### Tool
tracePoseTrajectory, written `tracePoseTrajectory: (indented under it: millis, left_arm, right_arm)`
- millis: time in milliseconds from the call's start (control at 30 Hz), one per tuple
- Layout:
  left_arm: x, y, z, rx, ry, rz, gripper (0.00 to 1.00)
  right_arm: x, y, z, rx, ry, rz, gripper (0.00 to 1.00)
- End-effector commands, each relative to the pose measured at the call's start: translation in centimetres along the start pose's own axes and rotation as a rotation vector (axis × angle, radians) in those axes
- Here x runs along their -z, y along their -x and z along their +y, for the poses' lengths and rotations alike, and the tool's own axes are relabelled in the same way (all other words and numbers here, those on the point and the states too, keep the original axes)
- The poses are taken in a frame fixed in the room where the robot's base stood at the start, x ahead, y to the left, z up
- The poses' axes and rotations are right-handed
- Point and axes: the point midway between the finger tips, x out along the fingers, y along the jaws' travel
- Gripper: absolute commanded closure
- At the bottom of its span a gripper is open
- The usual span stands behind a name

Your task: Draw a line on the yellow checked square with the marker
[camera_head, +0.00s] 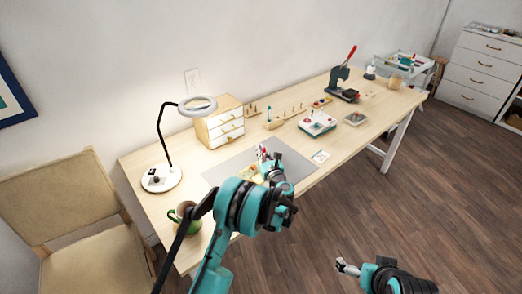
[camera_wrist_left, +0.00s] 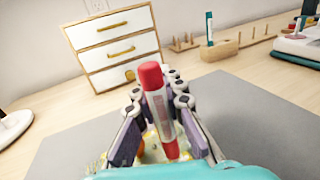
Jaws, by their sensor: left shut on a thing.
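The marker (camera_wrist_left: 160,105), with a pale body and red ends, stands nearly upright between the fingers of my left gripper (camera_wrist_left: 158,112), which is shut on it. In the head view the marker (camera_head: 262,153) shows above the grey mat, in my left gripper (camera_head: 266,163). The yellow checked square (camera_head: 247,174) lies on the mat, partly hidden by my left arm. In the wrist view only patches of it (camera_wrist_left: 150,155) show below the fingers, so I cannot tell whether the marker's tip touches it. My right gripper (camera_head: 347,268) is away from the table, too small to judge.
The grey mat (camera_head: 222,172) lies on the wooden table. A small drawer cabinet (camera_head: 218,128) and wooden spool rack (camera_head: 274,123) stand behind it. A lamp (camera_head: 161,178) and green mug (camera_head: 184,217) are to the left, a white machine (camera_head: 317,123) to the right.

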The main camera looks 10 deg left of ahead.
Motion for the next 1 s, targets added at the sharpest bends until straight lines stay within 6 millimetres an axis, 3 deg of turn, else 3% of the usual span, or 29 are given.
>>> tracePoseTrajectory:
  millis: [1000]
  left_arm:
    - [-0.01, 0.39, 0.95, 0.0, 0.0, 0.0, 1.0]
  right_arm:
    - [0.0, 0.0, 0.0, 0.0, 0.0, 0.0, 0.0]
